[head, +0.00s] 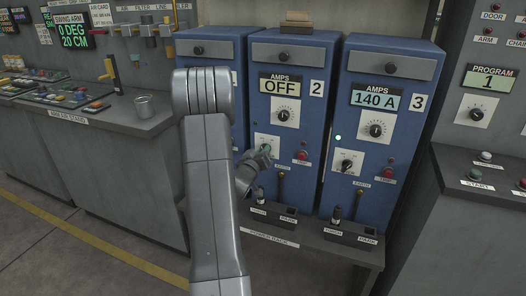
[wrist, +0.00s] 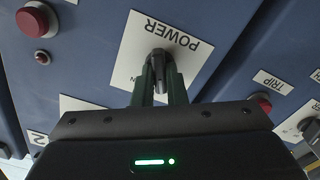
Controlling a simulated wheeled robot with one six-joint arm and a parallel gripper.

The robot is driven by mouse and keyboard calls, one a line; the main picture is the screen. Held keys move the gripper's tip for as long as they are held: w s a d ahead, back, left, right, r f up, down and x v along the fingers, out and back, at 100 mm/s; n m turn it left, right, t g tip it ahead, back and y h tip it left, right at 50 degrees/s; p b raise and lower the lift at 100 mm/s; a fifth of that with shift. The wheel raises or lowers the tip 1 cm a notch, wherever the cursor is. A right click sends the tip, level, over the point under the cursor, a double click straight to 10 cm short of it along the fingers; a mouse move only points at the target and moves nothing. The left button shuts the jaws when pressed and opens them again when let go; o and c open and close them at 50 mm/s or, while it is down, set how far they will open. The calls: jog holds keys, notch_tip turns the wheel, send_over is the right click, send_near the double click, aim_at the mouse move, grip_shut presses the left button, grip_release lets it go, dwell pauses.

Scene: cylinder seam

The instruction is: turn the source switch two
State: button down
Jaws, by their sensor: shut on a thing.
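The blue power source marked 2 (head: 304,70) stands in the middle of a row of cabinets, and its display reads OFF. Its power switch (wrist: 158,60) is a dark knob on a white plate (wrist: 130,65) labelled POWER, which appears upside down in the wrist view. My gripper (wrist: 160,78) is shut on this switch knob, with a green finger on each side of it. In the head view my gripper (head: 265,152) reaches the switch plate from the left, and it hides most of the knob. The exact angle of the knob is hard to tell.
Source 3 (head: 386,70) on the right reads 140 A with a green light lit. A red trip button (head: 302,155) sits right of the switch. Torch and park holders (head: 272,212) stand below on the power rack shelf. My arm covers much of the left source.

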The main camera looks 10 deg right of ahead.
jog(key=shift+n, duration=0.3)
jog(key=c, duration=1.5)
grip_release()
jog(key=shift+o, duration=0.2)
jog(key=shift+s+a, duration=0.1)
jog(key=v, duration=1.3)
jog(key=shift+s+a, duration=0.2)
jog(key=shift+w+d, duration=0.1)
